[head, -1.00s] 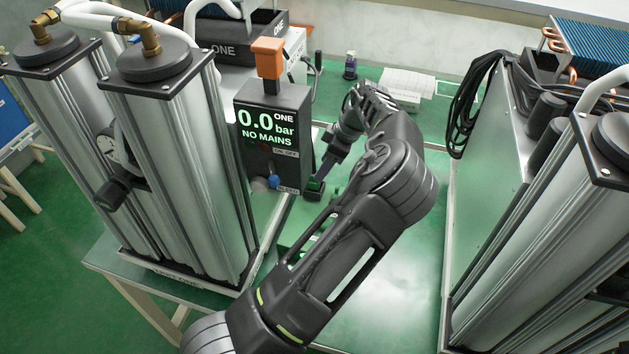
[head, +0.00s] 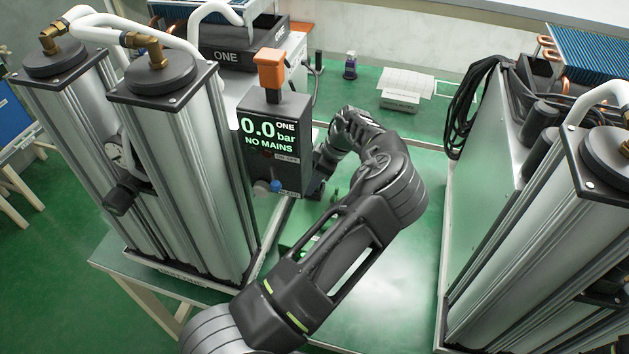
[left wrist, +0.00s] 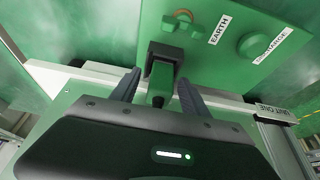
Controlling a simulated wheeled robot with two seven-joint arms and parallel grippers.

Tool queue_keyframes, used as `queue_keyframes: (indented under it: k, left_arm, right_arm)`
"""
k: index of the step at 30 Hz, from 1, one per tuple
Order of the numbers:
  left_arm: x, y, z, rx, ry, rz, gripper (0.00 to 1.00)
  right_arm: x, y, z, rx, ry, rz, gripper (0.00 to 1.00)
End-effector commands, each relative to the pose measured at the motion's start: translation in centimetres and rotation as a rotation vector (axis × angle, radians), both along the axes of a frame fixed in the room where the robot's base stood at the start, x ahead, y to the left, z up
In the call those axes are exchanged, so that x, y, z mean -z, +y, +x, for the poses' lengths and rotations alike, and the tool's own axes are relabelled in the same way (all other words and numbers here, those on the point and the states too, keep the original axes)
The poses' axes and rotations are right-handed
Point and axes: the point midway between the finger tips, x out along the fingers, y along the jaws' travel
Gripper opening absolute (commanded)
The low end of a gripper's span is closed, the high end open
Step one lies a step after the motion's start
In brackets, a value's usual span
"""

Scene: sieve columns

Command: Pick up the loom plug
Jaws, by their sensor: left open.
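In the left wrist view a green plug-like block (left wrist: 161,77) with dark ends, which looks like the loom plug, sits between my fingers, against a green panel. My left gripper (left wrist: 159,80) is open, one finger on each side of it. Its dark near end is close to the gripper body; I cannot tell whether either finger touches it. In the head view my left arm reaches in from the bottom, and its hand is mostly hidden beside the control box (head: 272,145). My right gripper is not in view.
The panel carries an EARTH label (left wrist: 219,29) and a round green knob (left wrist: 262,44). Tall metal columns (head: 180,170) stand left of the arm and more columns (head: 545,230) stand right. A black cable coil (head: 473,105) hangs at right. The green bench between is largely clear.

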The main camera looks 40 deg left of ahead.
Motion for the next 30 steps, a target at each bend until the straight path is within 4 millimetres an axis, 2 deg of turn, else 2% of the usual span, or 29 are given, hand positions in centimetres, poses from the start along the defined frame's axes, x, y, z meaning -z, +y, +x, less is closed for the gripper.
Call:
queue_keyframes:
  k: [15,30]
  left_arm:
    - [-0.02,-0.03,0.03,0.001,-0.001,0.0,0.54]
    - [-0.03,-0.03,0.03,0.001,-0.001,0.0,0.13]
  right_arm:
    - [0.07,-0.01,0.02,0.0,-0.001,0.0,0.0]
    - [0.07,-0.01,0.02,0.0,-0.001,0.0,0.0]
